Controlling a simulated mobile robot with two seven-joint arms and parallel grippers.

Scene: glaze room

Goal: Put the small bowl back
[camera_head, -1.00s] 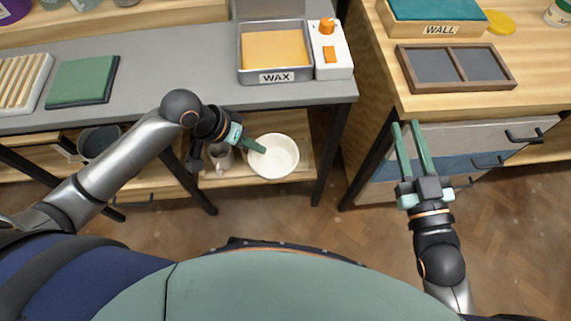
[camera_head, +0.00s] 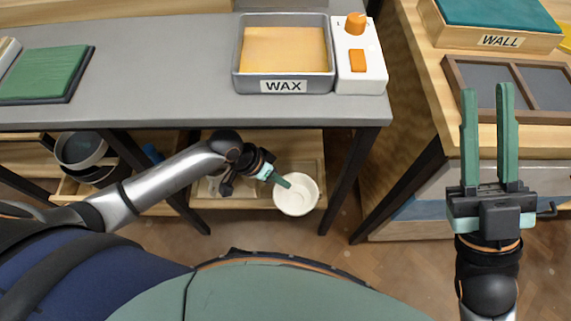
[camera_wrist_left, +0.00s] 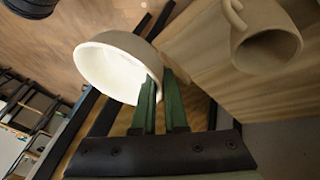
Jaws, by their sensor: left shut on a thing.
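The small white bowl (camera_head: 296,196) is at the front right edge of the low wooden shelf under the grey table. My left gripper (camera_head: 284,182) is shut on its rim, with the arm reaching in from the left. In the left wrist view the bowl (camera_wrist_left: 108,68) hangs tilted at the tips of my green fingers (camera_wrist_left: 162,85), open side towards the camera. My right gripper (camera_head: 487,92) is open and empty, fingers pointing up the picture, in front of the wooden cabinet on the right.
A pale mug (camera_wrist_left: 268,48) is on the wooden shelf (camera_head: 255,203) beside my left gripper. Dark table legs (camera_head: 350,180) stand close to the bowl's right. A wax pan (camera_head: 284,80) and control box (camera_head: 359,65) sit on the grey tabletop. Dark bowls (camera_head: 82,150) are at lower left.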

